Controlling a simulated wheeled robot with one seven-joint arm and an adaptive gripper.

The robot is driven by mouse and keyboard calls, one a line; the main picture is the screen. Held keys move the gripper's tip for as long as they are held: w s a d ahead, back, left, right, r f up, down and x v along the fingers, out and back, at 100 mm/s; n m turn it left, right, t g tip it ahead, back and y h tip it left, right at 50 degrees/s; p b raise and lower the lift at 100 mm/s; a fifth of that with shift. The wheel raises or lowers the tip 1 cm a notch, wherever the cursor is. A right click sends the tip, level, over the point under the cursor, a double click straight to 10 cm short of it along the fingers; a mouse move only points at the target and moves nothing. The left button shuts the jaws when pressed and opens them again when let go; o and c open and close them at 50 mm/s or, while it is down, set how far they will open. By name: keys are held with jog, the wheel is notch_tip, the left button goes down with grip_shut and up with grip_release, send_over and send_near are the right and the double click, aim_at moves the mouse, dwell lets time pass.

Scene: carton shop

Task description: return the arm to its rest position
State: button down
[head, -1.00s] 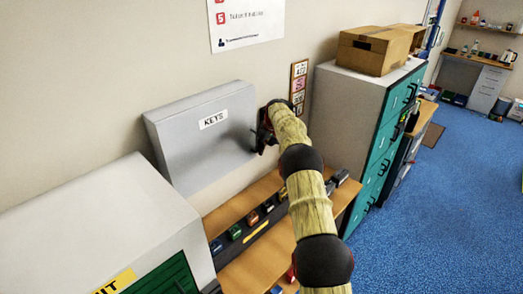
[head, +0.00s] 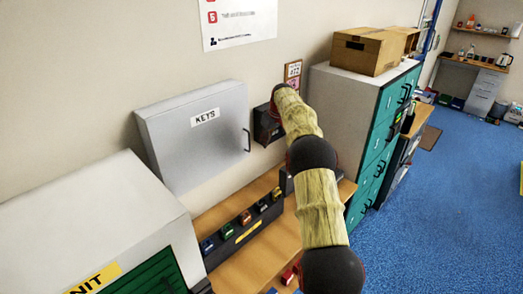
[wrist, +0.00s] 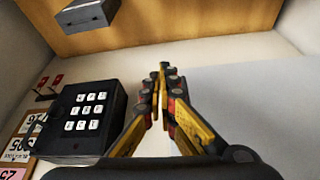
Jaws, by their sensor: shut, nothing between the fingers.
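My arm (head: 320,205) reaches forward and up toward the wall in the head view, its far end just right of the grey KEYS cabinet (head: 190,140). My gripper (wrist: 161,72) shows in the wrist view with its yellow and black fingers together and nothing between them. In the head view its fingers are hidden by the arm. The KEYS cabinet door looks closed, with a dark handle at its right edge. A pale flat surface lies right of the fingers in the wrist view.
A black keypad unit (wrist: 88,118) is left of the fingers; a dark box (head: 268,122) shows on the wall. Below is a wooden shelf (head: 235,270) with coloured bins. A teal-drawer cabinet (head: 345,100) bearing a carton (head: 370,50) stands right. Blue floor (head: 450,210) is open.

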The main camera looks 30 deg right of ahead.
jog(key=s+a+f+m+g, duration=0.1)
jog(key=s+f+m+g, duration=0.15)
jog(key=s+f, duration=0.3)
jog(key=s+a+m+b, duration=0.1)
jog(key=s+a+b, duration=0.3)
jog(key=s+a, duration=0.7)
jog(key=s+a+m+b, duration=0.1)
jog(key=s+a+b, duration=0.55)
jog(key=s, duration=0.65)
jog(key=s+a+f+n+t+b, duration=0.1)
jog(key=s+a+f+t+b, duration=0.1)
jog(key=s+a+b, duration=0.4)
jog(key=s+a+f+n+t+b, duration=0.1)
jog(key=s+a+f+b, duration=0.4)
jog(key=s, duration=1.2)
jog(key=a+n+b, duration=0.1)
jog(key=a, duration=0.3)
jog(key=shift+a+t+h, duration=0.3)
jog(key=shift+t, duration=0.05)
